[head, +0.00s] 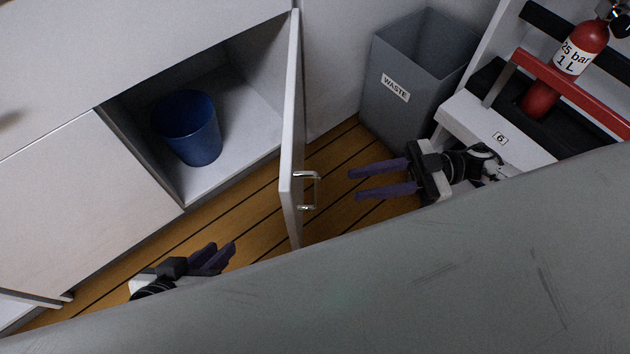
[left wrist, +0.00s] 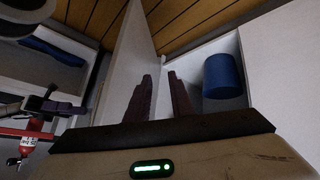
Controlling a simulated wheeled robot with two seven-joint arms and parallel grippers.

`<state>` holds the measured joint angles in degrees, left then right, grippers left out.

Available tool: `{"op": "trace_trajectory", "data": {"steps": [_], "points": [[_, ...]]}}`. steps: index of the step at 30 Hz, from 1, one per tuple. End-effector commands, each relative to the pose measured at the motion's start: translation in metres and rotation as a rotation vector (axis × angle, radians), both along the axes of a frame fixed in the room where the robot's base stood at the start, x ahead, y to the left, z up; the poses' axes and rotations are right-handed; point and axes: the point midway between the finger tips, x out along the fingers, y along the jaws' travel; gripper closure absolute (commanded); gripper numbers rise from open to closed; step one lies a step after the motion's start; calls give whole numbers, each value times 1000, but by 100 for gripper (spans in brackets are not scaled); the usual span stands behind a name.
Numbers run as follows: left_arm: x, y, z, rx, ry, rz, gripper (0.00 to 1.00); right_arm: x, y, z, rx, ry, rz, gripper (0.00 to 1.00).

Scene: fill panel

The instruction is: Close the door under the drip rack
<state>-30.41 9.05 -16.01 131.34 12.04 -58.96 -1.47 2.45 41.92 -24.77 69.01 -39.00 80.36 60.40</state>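The white cabinet door (head: 293,120) stands wide open, jutting out from the cabinet front. Its metal bar handle (head: 316,190) is on the right-hand face near the free edge. The door also shows in the left wrist view (left wrist: 128,55). My right gripper (head: 351,184) is open and empty, right of the handle, its fingers pointing at it and apart from it. My left gripper (head: 232,252) is low, left of the door, on the open cabinet's side. In the left wrist view its fingers (left wrist: 162,82) are apart with nothing between them. The drip rack is not clearly seen.
A blue bin (head: 188,128) stands inside the open cabinet (head: 232,160). A grey waste bin (head: 405,105) stands behind the door's right side. A red extinguisher (head: 580,55) is in a rack at right. A grey surface (head: 400,290) covers the foreground. Wooden floor (head: 345,150) is clear around the door.

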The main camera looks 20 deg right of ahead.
Motion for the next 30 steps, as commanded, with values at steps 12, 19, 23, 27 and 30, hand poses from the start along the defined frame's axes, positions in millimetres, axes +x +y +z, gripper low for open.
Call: {"op": "trace_trajectory", "data": {"steps": [12, 19, 23, 27, 30], "points": [[-4, -3, -4, -19, 3, 1, 79, 9, 72, 0, 7, -3, 2, 71], [-1, -6, 6, -39, -21, 1, 79, 12, 95, 1, 5, -2, 2, 71], [0, -7, 6, -42, -23, 1, 79, 13, 99, 1, 4, -2, 0, 71], [1, -7, 7, -42, -25, 1, 79, 13, 99, 1, 4, -2, 0, 71], [1, -7, 7, -42, -26, 1, 79, 13, 99, 1, 4, -2, 0, 78]]}}
